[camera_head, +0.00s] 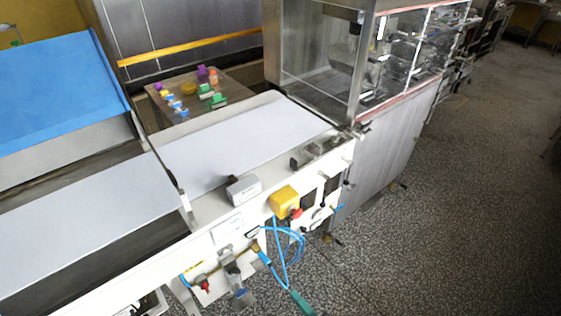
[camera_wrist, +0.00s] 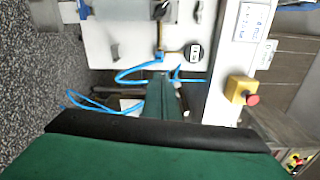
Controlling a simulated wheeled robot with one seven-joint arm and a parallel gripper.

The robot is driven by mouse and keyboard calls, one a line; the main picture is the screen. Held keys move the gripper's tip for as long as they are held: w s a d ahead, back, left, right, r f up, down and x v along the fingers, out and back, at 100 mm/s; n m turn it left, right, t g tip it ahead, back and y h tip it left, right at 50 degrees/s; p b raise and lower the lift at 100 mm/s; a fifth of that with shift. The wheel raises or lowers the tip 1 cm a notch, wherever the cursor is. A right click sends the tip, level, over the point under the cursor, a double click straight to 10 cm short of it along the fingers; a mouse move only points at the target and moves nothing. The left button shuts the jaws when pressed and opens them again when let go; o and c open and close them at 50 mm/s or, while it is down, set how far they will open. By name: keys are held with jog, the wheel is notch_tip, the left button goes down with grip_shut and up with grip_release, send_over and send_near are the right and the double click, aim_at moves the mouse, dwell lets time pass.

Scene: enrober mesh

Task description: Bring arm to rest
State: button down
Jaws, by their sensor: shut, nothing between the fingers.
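My gripper (camera_wrist: 163,92) shows in the wrist view as a narrow green finger shape beyond a broad green and black part of my own arm that fills the bottom. It is shut with nothing held. A green tip of my gripper (camera_head: 299,302) also shows at the bottom edge of the head view, in front of the conveyor machine's white side panel (camera_head: 225,232). Blue hoses (camera_head: 284,246) hang close by; in the wrist view they pass near the finger, and I cannot tell whether they touch. Most of my arm is out of the head view.
A white conveyor belt (camera_head: 235,150) runs toward a glass-and-steel enclosure (camera_head: 325,60). A yellow box with a red button (camera_head: 284,201) sits on the machine's edge. A small table (camera_head: 235,91) behind holds several coloured items. The speckled floor (camera_head: 450,200) at right is clear.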

jog(key=s+a+f+g+h, duration=0.2)
jog(key=s+a+f+g, duration=0.1)
jog(key=s+a+f, duration=0.3)
jog(key=s+f+n+g+h, duration=0.2)
jog(key=s+n+h, duration=0.3)
jog(key=s, duration=1)
jog(key=s+r+n+t+h, duration=0.1)
jog(key=s+r+n+t, duration=0.2)
jog(key=r, duration=1.3)
jog(key=s+a+r+n+t+h, duration=0.1)
jog(key=s+r+n+t+h, duration=0.1)
jog(key=r, duration=1.5)
jog(key=shift+s+a+n+t+h, duration=0.35)
jog(key=shift+s+n, duration=0.35)
jog(key=shift+n, duration=0.4)
